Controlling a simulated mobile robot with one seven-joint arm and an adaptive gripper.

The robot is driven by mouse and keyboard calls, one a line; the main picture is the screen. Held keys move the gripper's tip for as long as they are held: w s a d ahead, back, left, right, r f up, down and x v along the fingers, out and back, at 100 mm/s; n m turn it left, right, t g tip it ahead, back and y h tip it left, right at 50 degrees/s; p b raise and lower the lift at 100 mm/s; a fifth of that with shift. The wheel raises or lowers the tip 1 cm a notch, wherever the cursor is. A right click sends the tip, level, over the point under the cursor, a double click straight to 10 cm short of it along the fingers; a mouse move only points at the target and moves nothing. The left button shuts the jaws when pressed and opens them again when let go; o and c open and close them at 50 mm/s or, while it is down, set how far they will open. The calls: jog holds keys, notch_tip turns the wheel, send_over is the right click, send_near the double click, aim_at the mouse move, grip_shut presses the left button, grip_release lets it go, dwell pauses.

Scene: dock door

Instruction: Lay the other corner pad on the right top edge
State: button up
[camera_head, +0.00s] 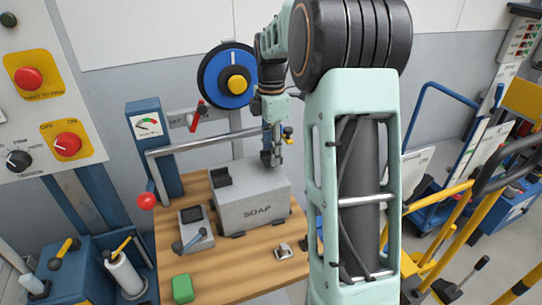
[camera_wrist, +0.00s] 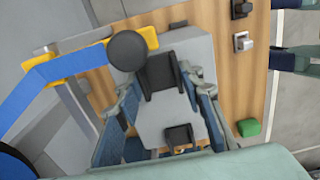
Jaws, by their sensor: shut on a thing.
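The grey SOAP box (camera_head: 250,207) stands on the wooden bench. A black corner pad (camera_head: 221,177) sits on its left top edge; it also shows low in the wrist view (camera_wrist: 180,137). My gripper (camera_head: 272,152) is over the right part of the box top, pointing down. It is shut on the other black corner pad (camera_wrist: 161,76), which lies between the fingertips in the wrist view. In the head view this pad is mostly hidden by the fingers, low at the box's right top edge. I cannot tell whether it touches the box.
A metal bar (camera_head: 210,143) runs behind the box, with a yellow-and-black knob (camera_head: 288,133) close to my gripper. A blue wheel (camera_head: 228,77) is behind. A grey device (camera_head: 195,229), green block (camera_head: 182,288) and metal latch (camera_head: 284,251) are on the wooden bench (camera_head: 235,265).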

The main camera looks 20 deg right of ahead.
jog(key=shift+f, duration=1.1)
jog(key=shift+f, duration=0.2)
jog(key=o, duration=0.9)
jog(key=shift+o, duration=0.2)
notch_tip(320, 180, up, 12)
jog(key=shift+r+p, duration=0.2)
jog(key=shift+p, duration=0.15)
